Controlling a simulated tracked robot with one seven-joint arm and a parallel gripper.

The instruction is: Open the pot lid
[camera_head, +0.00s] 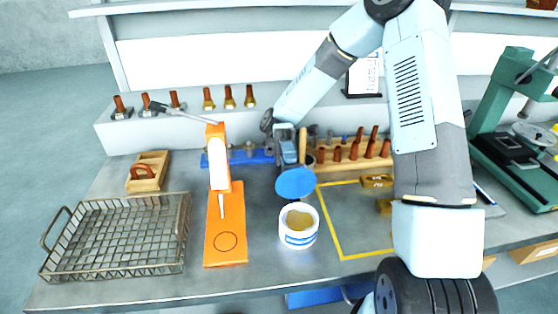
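The white pot (299,240) with blue bands stands upright on the bench, right of the orange press. Its top is open and a yellowish-brown content shows inside. The round blue pot lid (296,183) is off the pot, seen above and just behind its rim, tilted. My gripper (291,166) is directly over the lid and appears shut on its top; the fingertips and any knob are largely hidden.
An orange press (226,225) stands close left of the pot, and a wire basket (120,268) lies farther left. A yellow-outlined area (350,222) is to the right. Tool racks with wooden-handled tools (352,152) line the back. A green machine (500,110) stands far right.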

